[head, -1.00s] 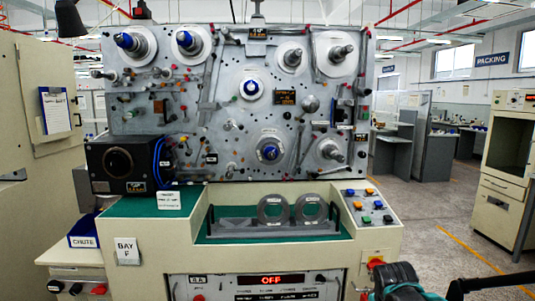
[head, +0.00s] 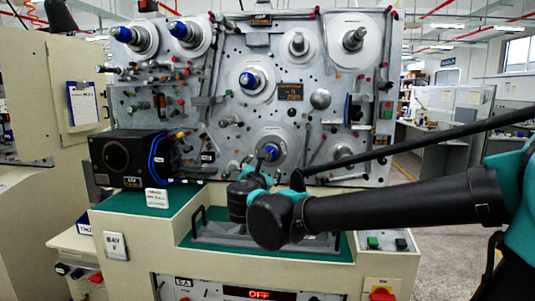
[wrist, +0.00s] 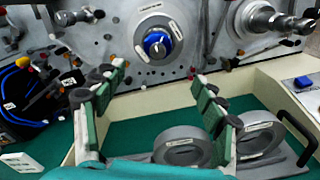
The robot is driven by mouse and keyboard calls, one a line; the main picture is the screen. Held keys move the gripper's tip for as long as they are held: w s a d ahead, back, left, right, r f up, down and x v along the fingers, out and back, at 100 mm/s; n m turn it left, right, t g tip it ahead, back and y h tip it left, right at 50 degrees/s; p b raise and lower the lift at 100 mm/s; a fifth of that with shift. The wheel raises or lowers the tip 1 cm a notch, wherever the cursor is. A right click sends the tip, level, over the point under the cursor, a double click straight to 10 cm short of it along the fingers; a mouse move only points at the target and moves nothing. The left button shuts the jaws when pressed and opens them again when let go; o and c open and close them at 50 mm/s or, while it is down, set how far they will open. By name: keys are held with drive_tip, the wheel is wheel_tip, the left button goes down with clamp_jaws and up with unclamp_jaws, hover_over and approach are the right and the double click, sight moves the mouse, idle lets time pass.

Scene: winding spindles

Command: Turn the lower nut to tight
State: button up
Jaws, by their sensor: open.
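The lower nut is a blue knob on the lower middle spindle of the machine panel. It shows in the head view (head: 270,151) and the wrist view (wrist: 156,44). A pale disc sits around its spindle. My gripper (wrist: 159,84) is open and empty, its two green-and-black fingers spread apart. In the wrist view the nut lies beyond the fingertips, above the gap between them, and nothing touches it. In the head view my arm reaches in from the right and hides most of the gripper, below the nut.
A blue nut (head: 250,80) sits on the spindle above. A grey tray (head: 212,239) with ring-shaped reels (wrist: 183,146) lies on the green ledge below the panel. A black box (head: 135,160) with blue cables stands left. Other spindles and pegs stick out of the panel.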

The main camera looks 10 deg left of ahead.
sight(270, 153)
drive_tip(key=w, duration=1.7)
drive_tip(key=shift+w+d+r, duration=0.1)
drive_tip(key=shift+w+d, duration=0.05)
drive_tip(key=shift+c, duration=0.5)
drive_tip(key=c, duration=1.1)
drive_tip(key=shift+o, duration=0.2)
